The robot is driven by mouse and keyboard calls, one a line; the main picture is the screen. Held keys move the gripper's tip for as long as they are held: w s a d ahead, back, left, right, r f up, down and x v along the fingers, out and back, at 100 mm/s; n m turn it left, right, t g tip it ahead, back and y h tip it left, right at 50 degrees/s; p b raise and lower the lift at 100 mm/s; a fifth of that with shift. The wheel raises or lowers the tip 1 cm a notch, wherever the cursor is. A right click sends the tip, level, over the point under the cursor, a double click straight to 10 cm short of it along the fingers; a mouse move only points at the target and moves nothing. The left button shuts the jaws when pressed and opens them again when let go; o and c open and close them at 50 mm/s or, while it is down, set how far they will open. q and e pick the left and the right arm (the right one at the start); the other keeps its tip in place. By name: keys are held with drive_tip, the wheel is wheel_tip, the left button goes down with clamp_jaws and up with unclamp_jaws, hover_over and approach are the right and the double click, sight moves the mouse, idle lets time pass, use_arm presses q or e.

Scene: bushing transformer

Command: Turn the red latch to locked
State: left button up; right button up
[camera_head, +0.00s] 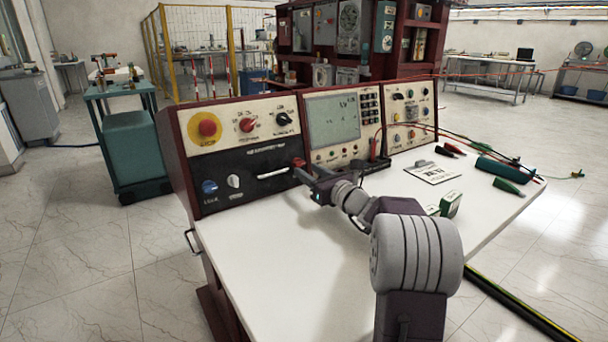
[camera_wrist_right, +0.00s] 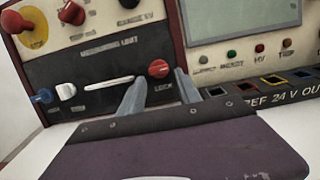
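The red latch is a round red knob at the right end of the black panel strip, beside a white bar handle (camera_wrist_right: 108,83). In the right wrist view the red latch (camera_wrist_right: 158,68) shows with the word LOCK below it. In the head view the red latch (camera_head: 298,162) is partly covered by my gripper. My right gripper (camera_head: 304,173) is at the console front, close to the latch. In the right wrist view my right gripper (camera_wrist_right: 160,82) is open, with one finger on each side of the latch's lower edge; contact cannot be told. My left gripper is not in view.
The console desk (camera_head: 260,270) has a clear white top at the front left. A red emergency button (camera_head: 207,128), knobs and a screen (camera_head: 333,118) sit on the panel. Probes, cables and a white card (camera_head: 433,172) lie on the right. A teal cart (camera_head: 133,150) stands at left.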

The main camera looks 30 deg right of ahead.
sight(299, 163)
drive_tip(key=shift+w+a, duration=0.15)
drive_tip(key=shift+w, duration=1.3)
clamp_jaws()
